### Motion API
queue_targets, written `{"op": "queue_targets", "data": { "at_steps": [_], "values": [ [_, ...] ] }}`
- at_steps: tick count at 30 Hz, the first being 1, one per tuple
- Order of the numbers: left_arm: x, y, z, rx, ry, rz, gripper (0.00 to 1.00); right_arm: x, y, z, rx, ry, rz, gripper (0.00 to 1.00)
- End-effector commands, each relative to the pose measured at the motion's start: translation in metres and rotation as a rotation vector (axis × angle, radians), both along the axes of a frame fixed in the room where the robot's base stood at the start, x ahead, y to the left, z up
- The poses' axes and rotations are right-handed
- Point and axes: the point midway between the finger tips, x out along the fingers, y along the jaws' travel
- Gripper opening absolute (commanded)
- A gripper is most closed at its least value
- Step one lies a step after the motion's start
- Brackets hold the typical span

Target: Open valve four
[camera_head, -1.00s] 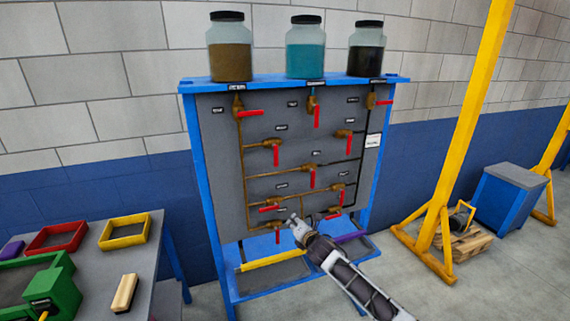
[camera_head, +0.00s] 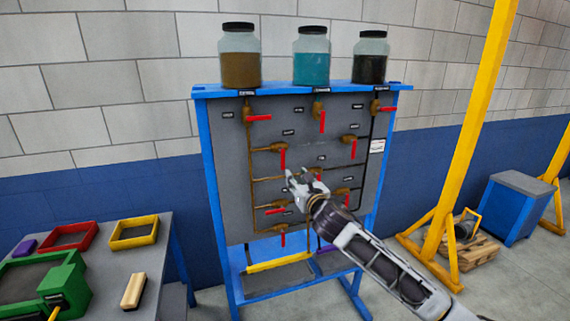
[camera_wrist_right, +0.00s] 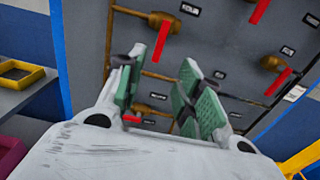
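The grey valve panel (camera_head: 228,200) in a blue frame carries several brass valves with red handles. Their labels are too small to read, so I cannot tell which is valve four. The top left handle (camera_head: 258,118) and top right handle (camera_head: 388,109) lie sideways; the top middle handle (camera_head: 322,122) hangs down. A second-row handle (camera_head: 283,159) hangs down; a lower left handle (camera_head: 275,211) lies sideways. My right gripper (camera_head: 302,183) is in front of the panel's middle, hiding part of it. In the wrist view its green-padded fingers (camera_wrist_right: 158,95) are apart and empty. My left gripper is out of view.
Jars of brown (camera_head: 240,68), teal (camera_head: 311,63) and dark (camera_head: 370,65) liquid stand on the panel's top shelf. A table (camera_head: 105,285) with coloured trays is at left. A yellow post (camera_head: 478,130) stands at right.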

Motion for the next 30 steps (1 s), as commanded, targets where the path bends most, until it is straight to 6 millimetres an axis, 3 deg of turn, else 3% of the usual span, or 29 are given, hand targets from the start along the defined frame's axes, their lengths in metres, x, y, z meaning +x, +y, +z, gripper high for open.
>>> {"op": "queue_targets", "data": {
  "at_steps": [11,30],
  "values": [
    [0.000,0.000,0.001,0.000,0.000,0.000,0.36,0.007,0.002,0.000,0.003,0.001,-0.001,0.36],
    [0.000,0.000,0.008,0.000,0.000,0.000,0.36,0.051,0.017,0.001,0.004,0.001,0.000,0.36]
  ]
}}
